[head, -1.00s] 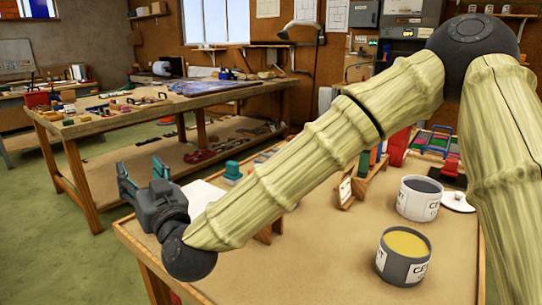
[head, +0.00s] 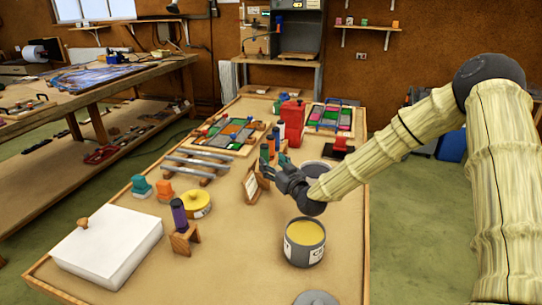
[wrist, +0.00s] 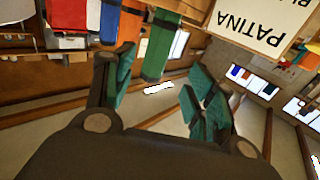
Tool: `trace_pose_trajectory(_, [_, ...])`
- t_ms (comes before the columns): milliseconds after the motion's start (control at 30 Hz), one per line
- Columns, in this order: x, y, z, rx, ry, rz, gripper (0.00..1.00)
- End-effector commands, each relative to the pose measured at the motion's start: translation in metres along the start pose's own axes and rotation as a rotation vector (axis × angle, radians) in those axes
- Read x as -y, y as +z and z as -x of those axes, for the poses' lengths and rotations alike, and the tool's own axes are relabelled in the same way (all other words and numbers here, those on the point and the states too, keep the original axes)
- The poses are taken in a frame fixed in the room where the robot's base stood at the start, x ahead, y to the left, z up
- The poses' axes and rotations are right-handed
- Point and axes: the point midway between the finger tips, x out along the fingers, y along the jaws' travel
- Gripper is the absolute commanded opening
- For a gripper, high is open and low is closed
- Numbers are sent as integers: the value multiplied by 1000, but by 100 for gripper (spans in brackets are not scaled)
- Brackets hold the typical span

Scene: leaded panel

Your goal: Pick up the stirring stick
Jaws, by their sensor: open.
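My gripper (head: 276,167) is open above the far middle of the workbench, near a small wooden stand with a white card (head: 251,185). In the wrist view its teal fingers (wrist: 160,88) are spread with nothing between them. A green upright piece (wrist: 158,45) and an orange one (wrist: 131,30) stand just beyond the fingers, beside a card reading PATINA (wrist: 255,28). I cannot make out a stirring stick for certain in either view. A grey can of yellow contents (head: 304,241) stands nearer; another can (head: 316,168) is partly hidden behind my arm.
A white lidded box (head: 107,245), a purple-handled item on a wooden stand (head: 179,213) and a yellow round tin (head: 196,204) stand at the left. A red container (head: 291,121) and coloured panels (head: 231,132) lie farther back.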

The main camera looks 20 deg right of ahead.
Motion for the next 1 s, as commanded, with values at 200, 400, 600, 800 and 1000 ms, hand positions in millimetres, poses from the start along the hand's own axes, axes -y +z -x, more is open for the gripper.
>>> trace_pose_trajectory(200, [-4, 2, -16, 3, 4, 0, 55])
trace_pose_trajectory(400, [-4, 2, -29, 3, 3, -1, 55])
trace_pose_trajectory(600, [-6, 3, -50, 2, 4, 0, 55])
trace_pose_trajectory(800, [-6, 4, -69, 1, 4, 0, 55])
trace_pose_trajectory(1000, [-6, 5, -72, 2, 3, 0, 55])
